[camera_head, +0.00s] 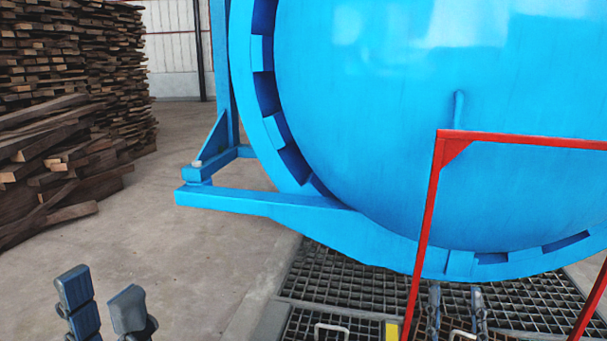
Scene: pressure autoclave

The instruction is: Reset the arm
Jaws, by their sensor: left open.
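My left gripper (103,294) is at the bottom left, low in the view. Its two dark blue-grey fingers stand apart with nothing between them, so it is open and empty. Bare concrete floor shows behind it. The rest of that arm is cut off by the lower edge. My right gripper is not in view. The big blue round autoclave door (390,120) fills the centre and right, well apart from my left gripper.
A red frame (428,225) stands in front of the door at right. Metal floor grating (345,280) lies below, with two grey chain-like uprights (434,312). A blue support arm (250,203) juts left. Stacked timber (60,130) is at left. Concrete floor (190,250) between is clear.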

